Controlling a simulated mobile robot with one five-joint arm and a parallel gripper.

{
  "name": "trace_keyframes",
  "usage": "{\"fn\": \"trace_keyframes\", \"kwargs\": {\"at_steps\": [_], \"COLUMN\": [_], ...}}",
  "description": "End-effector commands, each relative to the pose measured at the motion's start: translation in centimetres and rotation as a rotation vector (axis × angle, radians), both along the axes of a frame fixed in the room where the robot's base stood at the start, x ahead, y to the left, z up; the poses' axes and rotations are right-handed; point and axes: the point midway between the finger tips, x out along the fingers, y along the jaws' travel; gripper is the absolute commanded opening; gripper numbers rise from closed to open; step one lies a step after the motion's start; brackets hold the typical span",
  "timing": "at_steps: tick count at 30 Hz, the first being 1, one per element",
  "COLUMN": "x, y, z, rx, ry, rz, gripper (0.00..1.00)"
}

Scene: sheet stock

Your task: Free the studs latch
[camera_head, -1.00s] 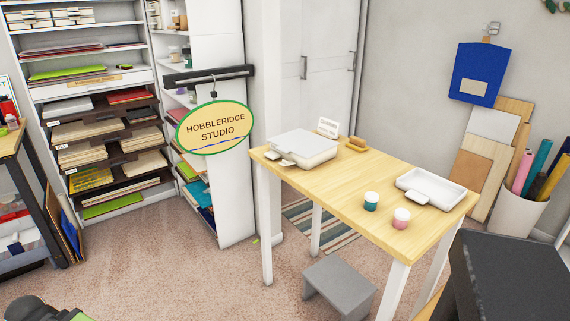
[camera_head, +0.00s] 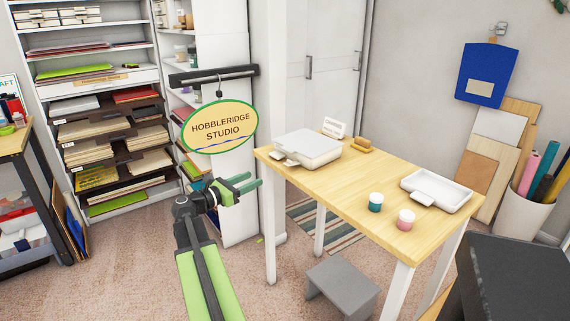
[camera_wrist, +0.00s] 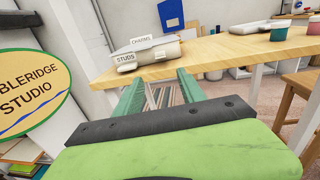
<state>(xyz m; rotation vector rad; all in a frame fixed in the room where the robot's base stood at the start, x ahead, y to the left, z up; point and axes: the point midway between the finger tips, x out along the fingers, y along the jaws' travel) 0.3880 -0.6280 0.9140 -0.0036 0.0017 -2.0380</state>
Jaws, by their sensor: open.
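A white closed box (camera_head: 308,146) sits at the near-left end of the wooden table (camera_head: 350,185), with small tabs on its front edge. In the wrist view the box (camera_wrist: 160,52) is ahead of my gripper, and a label reading STUDS (camera_wrist: 125,57) shows at its left front. Which tab is the latch is too small to tell. My gripper (camera_head: 254,180) is open and empty, left of the table and apart from the box. Its two green fingers (camera_wrist: 160,76) point towards the table edge in the wrist view.
The hanging studio sign (camera_head: 219,127) is close to my gripper's left. A white tray (camera_head: 437,190), two small jars (camera_head: 376,201), a tan block (camera_head: 362,144) and a standing card (camera_head: 334,127) are on the table. A grey stool (camera_head: 342,285) stands below.

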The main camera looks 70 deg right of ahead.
Motion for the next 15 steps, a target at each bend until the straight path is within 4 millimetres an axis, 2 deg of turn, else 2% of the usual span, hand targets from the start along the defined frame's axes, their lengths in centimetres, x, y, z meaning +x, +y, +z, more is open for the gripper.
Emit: {"fn": "trace_keyframes", "kwargs": {"at_steps": [4,7,15], "x": [-0.4,-0.8,-3.6], "y": [-0.2,-1.1,-6.9], "z": [-0.1,-0.1,-0.1], "rx": [0.001,0.001,0.001], "ry": [-0.009,-0.007,-0.005], "rz": [-0.013,-0.011,-0.01], "gripper": [0.47,0.47,0.47]}}
